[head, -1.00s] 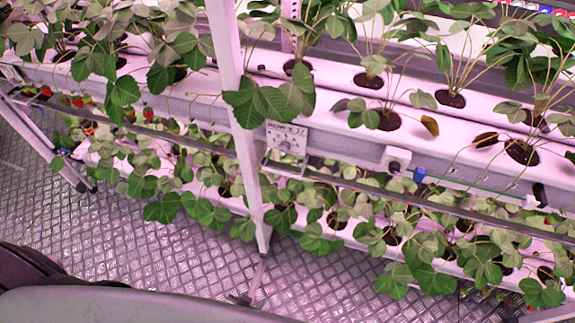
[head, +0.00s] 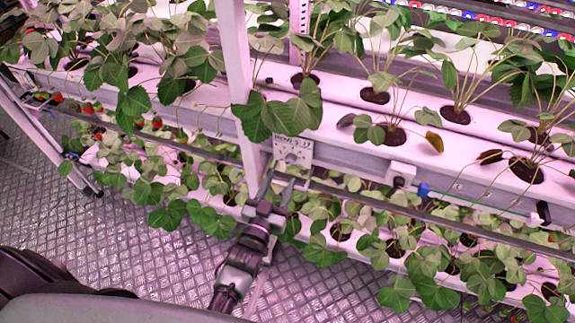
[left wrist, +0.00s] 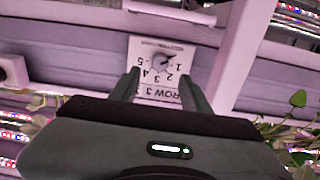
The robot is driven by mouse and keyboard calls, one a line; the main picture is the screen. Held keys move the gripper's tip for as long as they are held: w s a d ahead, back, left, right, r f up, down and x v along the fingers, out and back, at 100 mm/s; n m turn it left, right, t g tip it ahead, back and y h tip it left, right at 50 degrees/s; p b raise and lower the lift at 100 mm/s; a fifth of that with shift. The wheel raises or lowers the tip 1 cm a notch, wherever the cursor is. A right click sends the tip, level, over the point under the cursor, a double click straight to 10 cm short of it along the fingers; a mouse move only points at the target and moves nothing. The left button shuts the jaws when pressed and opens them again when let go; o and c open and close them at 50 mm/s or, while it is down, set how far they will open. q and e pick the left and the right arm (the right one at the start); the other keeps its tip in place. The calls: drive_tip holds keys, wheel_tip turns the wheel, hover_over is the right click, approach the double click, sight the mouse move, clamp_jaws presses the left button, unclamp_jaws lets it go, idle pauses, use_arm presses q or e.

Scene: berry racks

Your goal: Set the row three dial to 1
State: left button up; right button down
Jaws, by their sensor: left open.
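The row three dial plate (head: 293,151) is a pale panel on the front of the white gutter, just right of the upright post. In the left wrist view the plate appears upside down, marked ROW 3 with numbers 1 to 5 around a small grey round knob (left wrist: 161,63). A dark pointer mark on the knob seems to lean toward the 1 side, but it is too small to read surely. My left gripper (head: 279,183) is open and empty, just below and in front of the plate. Its fingers (left wrist: 160,88) flank the plate's lower part, apart from the knob. My right gripper is out of view.
The white upright post (head: 236,60) stands close to the left of the plate. Strawberry leaves (head: 280,115) hang just above it. A white box (head: 400,173) and a blue fitting (head: 422,190) sit farther right on the gutter. Metal floor (head: 160,265) lies below.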

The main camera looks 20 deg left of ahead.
sight(289, 162)
use_arm(q)
drive_tip(key=w, duration=0.6)
drive_tip(key=shift+w+d+f+p, duration=0.1)
drive_tip(key=shift+w+p, duration=0.2)
drive_tip(key=shift+p, duration=0.1)
clamp_jaws()
drive_tip(key=shift+m, duration=0.4)
drive_tip(key=m, duration=0.2)
drive_tip(key=shift+m+b, duration=0.3)
drive_tip(key=shift+b, duration=0.05)
drive_tip(key=shift+m+b, duration=0.5)
drive_tip(key=shift+m, duration=1.7)
